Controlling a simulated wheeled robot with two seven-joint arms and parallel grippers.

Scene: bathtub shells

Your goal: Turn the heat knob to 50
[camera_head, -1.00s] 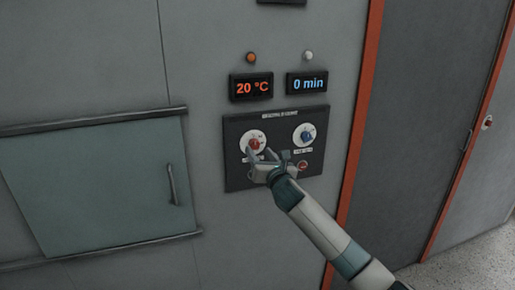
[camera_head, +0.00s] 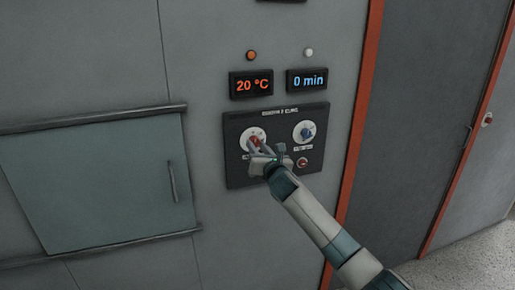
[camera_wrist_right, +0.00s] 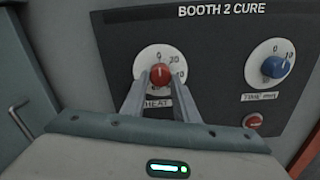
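The red heat knob (camera_wrist_right: 161,75) sits on a white dial above the label HEAT. Its white mark points up near the 0 of the scale. In the head view the knob (camera_head: 255,141) is at the left of the dark control panel (camera_head: 236,172). The heat display (camera_head: 251,84) reads 20 °C. My right gripper (camera_wrist_right: 161,77) has its fingers on both sides of the knob, close against it and apparently touching. It also shows in the head view (camera_head: 256,147), partly covering the dial and its label. My left gripper is not in view.
A blue time knob (camera_wrist_right: 277,67) sits right of the heat knob, with a red button (camera_wrist_right: 252,120) below it. The time display (camera_head: 307,80) reads 0 min. A closed hatch with a handle (camera_head: 173,182) is at the left. An orange door frame (camera_head: 357,130) stands at the right.

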